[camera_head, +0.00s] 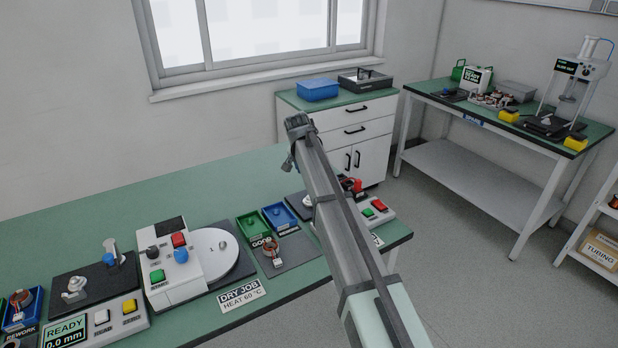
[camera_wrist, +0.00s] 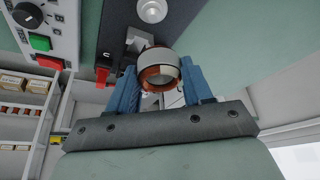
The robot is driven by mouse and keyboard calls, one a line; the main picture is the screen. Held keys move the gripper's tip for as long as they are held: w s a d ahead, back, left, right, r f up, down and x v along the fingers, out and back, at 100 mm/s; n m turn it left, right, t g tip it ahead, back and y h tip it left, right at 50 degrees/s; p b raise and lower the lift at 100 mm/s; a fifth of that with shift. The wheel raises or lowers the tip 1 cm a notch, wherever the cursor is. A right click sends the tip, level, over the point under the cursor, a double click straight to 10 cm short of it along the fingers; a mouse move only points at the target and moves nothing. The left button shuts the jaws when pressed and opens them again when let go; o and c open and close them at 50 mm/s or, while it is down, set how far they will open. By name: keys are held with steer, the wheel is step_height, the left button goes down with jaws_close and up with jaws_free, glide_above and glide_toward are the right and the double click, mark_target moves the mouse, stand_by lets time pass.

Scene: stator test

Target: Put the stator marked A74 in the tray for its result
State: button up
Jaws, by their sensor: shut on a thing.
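In the wrist view my gripper (camera_wrist: 158,82) has its two blue fingers shut on a stator (camera_wrist: 158,68), a short ring with copper windings and a pale grey band. No marking on it is readable. It is beside a dark station plate with a red clip; I cannot tell whether it touches the plate. In the head view my arm hides the gripper and this stator. A green tray marked GOOD (camera_head: 254,225) and a blue REWORK tray (camera_head: 279,216) stand left of my arm. Another stator (camera_head: 271,252) lies on the dark mat before them; its mark is unreadable.
The right station has a box with green and red buttons (camera_wrist: 42,46). Another blue REWORK tray (camera_head: 22,308) is far left. The bench's back is clear.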

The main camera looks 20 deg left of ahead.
steer(key=s+a+f+n, duration=0.1)
steer(key=s+a+f, duration=0.1)
steer(key=a, duration=0.4)
steer(key=s+a+f, duration=0.1)
steer(key=s+a, duration=0.2)
steer(key=a, duration=0.3)
steer(key=m+g+h, duration=0.1)
steer(key=m, duration=0.4)
steer(key=s+d+m+g+h, duration=0.1)
steer(key=m, duration=0.4)
steer(key=s+d+m+g+h, duration=0.1)
steer(key=m+h, duration=0.1)
steer(key=m, duration=0.4)
steer(key=shift+s+d+f+g, duration=0.2)
steer(key=shift+s+f+g, duration=0.1)
steer(key=shift+g, duration=0.1)
steer(key=shift+f, duration=0.2)
glide_above(278, 210)
steer(key=a, duration=0.1)
steer(key=shift+s+f, duration=0.1)
steer(key=shift+f, duration=2.1)
steer(key=shift+f, duration=1.4)
steer(key=o, duration=1.1)
steer(key=shift+o, duration=1.1)
